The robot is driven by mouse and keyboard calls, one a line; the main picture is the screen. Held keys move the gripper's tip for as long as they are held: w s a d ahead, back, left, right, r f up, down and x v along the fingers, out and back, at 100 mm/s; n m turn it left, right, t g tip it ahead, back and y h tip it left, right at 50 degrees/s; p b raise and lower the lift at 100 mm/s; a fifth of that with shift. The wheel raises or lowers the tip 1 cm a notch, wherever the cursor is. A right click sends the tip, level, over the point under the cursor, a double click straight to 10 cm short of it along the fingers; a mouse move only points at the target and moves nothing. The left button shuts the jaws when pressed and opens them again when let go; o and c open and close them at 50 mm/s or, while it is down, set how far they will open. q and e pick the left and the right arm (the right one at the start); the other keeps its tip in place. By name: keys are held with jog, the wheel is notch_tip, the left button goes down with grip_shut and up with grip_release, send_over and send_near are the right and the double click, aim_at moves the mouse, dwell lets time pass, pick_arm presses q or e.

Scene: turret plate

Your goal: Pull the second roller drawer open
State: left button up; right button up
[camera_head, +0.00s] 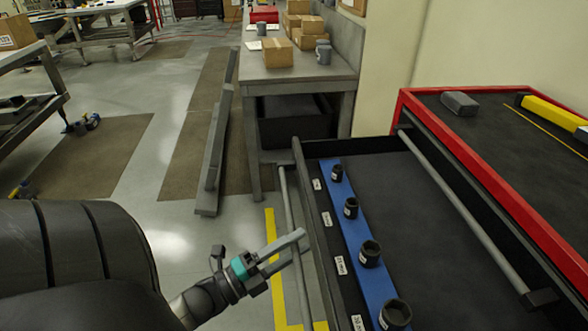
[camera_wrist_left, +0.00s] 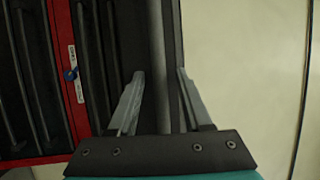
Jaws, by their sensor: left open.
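A drawer of the red roller cabinet (camera_head: 440,132) stands pulled out in the head view, below a closed drawer with its own bar handle (camera_head: 463,208). The pulled-out drawer (camera_head: 420,225) has a dark floor and a grey bar handle (camera_head: 289,225) along its front. My left gripper (camera_head: 299,246) is at this handle, outside the drawer front, with its fingers apart. In the left wrist view, the open fingers (camera_wrist_left: 159,77) lie on either side of the grey bar (camera_wrist_left: 158,45); I cannot tell whether they touch it. My right gripper is not in view.
A blue rail (camera_head: 352,233) with several black sockets lies inside the drawer. A grey workbench (camera_head: 300,75) with cardboard boxes stands behind it. A long grey beam (camera_head: 214,150) lies on the floor left of the bench. Floor left of the drawer is mostly clear.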

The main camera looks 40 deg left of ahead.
pick_arm(q)
jog(key=shift+s, duration=0.1)
jog(key=b+v, duration=0.2)
jog(key=v, duration=1.3)
